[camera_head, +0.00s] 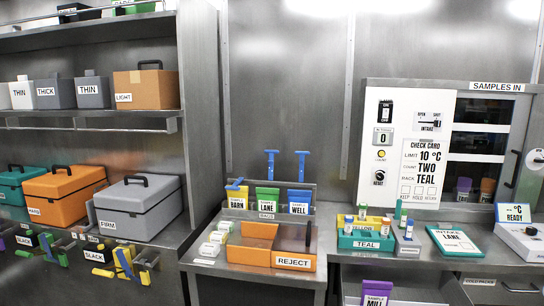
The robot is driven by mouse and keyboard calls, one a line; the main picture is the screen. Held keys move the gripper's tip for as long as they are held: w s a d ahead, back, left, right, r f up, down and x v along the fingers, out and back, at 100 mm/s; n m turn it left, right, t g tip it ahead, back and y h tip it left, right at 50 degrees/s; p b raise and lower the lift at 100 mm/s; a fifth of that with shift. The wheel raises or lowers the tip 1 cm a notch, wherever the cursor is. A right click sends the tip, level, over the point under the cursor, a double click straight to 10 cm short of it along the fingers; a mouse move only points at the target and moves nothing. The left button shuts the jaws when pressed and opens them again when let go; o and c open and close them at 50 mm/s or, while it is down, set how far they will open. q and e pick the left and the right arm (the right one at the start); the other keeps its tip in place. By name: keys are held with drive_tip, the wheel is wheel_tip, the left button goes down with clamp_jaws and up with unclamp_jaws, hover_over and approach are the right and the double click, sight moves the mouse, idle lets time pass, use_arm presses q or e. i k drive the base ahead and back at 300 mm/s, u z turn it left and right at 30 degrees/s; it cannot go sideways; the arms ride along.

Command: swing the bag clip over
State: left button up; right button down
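Three small bags stand in a grey rack marked BAGS: yellow BARN (237,197), green LANE (267,198) and blue WELL (299,201). Blue T-shaped pieces, seemingly clips, stand upright above LANE (270,164) and WELL (302,165). A shorter blue piece (234,185) lies tilted low across the top of BARN. Neither of my grippers is in view.
An orange REJECT bin (293,262) stands before the rack, with small white boxes (214,239) to its left. A teal rack (366,241) and green INTAKE LANE tray (453,241) are on the right counter. A check-card cabinet (410,150) stands behind. Left shelves hold cases (138,208).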

sight(271, 152)
drive_tip(key=z, duration=0.35)
drive_tip(key=k, duration=0.3)
drive_tip(key=u, duration=1.65)
drive_tip(key=i, duration=0.8)
drive_tip(key=z, duration=0.55)
drive_tip(key=i, duration=0.7)
drive_tip(key=z, duration=0.65)
